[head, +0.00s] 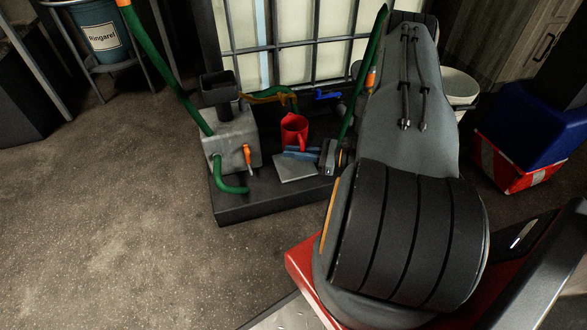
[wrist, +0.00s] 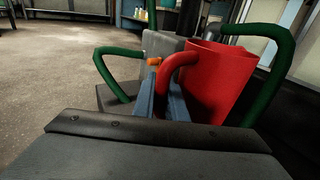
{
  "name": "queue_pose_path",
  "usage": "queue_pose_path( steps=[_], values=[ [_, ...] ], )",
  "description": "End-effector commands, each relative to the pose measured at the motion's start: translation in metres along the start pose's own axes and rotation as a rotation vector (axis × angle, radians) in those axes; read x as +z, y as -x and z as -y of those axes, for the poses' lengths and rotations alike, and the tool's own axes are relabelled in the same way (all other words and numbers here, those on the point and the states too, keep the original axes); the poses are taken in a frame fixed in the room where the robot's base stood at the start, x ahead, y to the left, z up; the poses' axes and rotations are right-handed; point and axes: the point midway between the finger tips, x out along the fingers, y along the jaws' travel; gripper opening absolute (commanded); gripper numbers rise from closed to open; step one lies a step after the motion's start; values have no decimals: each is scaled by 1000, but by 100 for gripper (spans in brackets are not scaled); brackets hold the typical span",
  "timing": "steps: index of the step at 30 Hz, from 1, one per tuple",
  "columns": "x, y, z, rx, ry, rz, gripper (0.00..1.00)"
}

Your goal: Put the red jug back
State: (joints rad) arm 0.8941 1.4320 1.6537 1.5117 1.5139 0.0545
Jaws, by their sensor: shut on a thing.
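The red jug (head: 293,130) is upright above or on the dark platform, just behind a flat light-grey plate (head: 297,169). It fills the right middle of the wrist view (wrist: 215,85), with its handle towards me. My gripper (head: 301,154) has blue-grey fingers, which are shut on the jug's handle in the wrist view (wrist: 161,98). The jug's underside is hidden, so I cannot tell whether it touches anything below.
A grey pump box (head: 233,138) with a dark hopper and green hoses stands left of the jug on the black platform (head: 245,207). A caged white tank (head: 290,40) is behind. A blue crate (head: 545,130) stands at right. The floor at left is clear.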

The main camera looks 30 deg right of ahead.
Motion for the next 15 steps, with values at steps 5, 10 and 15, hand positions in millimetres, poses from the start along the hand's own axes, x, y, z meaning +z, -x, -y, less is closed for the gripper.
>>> queue_pose_path(
  steps=[5, 10, 15],
  values=[
    [-35, -3, 0, 0, -2, 0, 0],
    [-49, -3, 0, 0, 0, 0, 0],
    [-72, -5, 0, 0, -1, 0, 0]
  ],
)
